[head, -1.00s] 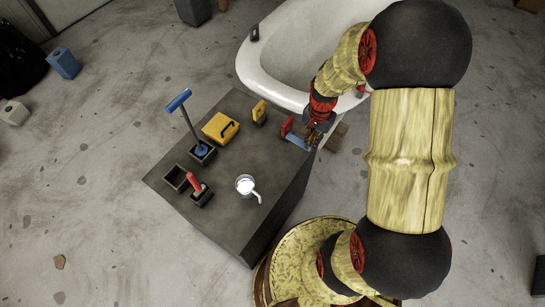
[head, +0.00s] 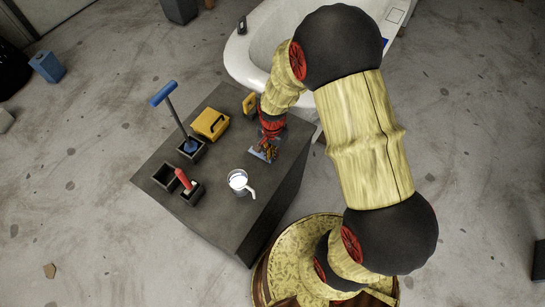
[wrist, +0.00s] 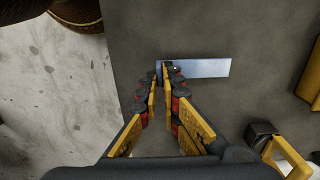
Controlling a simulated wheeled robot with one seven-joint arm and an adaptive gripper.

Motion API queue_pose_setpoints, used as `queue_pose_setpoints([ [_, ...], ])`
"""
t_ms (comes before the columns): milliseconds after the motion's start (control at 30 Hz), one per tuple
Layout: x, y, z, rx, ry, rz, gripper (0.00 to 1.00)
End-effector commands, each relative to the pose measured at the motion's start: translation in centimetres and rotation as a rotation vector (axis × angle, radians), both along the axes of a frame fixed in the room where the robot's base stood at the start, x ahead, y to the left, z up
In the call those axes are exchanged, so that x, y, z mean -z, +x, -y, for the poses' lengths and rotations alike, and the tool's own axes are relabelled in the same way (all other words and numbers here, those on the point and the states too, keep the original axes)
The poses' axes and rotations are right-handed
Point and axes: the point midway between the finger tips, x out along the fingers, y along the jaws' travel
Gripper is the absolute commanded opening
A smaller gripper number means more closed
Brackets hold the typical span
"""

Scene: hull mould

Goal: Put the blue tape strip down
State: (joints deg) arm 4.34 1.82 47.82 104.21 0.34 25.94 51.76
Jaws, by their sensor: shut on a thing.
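The blue tape strip (wrist: 205,68) looks pale and flat in the wrist view. My gripper (wrist: 166,67) is shut on its left end, and the rest sticks out to the right over the dark table top. In the head view my gripper (head: 268,152) is low over the right part of the grey table (head: 225,205), with a bit of the blue strip (head: 257,155) showing beside the fingers. I cannot tell whether the strip touches the table top.
A yellow box (head: 211,123), a yellow-handled tool (head: 249,104), a blue-handled tool (head: 177,110) in a black holder, a red-handled tool (head: 182,178) and a white mug (head: 238,181) stand on the table. The white hull mould (head: 245,65) is behind. Bare table surrounds the gripper.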

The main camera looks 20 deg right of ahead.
Motion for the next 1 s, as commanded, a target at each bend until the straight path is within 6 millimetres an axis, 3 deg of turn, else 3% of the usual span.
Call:
queue_pose_setpoints([
  [67,1.28,-0.05,0.02,0.0,0.0,-0.001,0.0],
  [467,1.55,0.01,0.04,0.0,0.001,0.001,0.0],
  [500,1.54,0.02,0.04,0.0,0.0,0.001,0.07],
  [800,1.48,0.01,0.04,0.0,0.001,0.001,0.24],
  [1000,1.48,0.01,0.04,0.0,0.0,0.0,0.24],
])
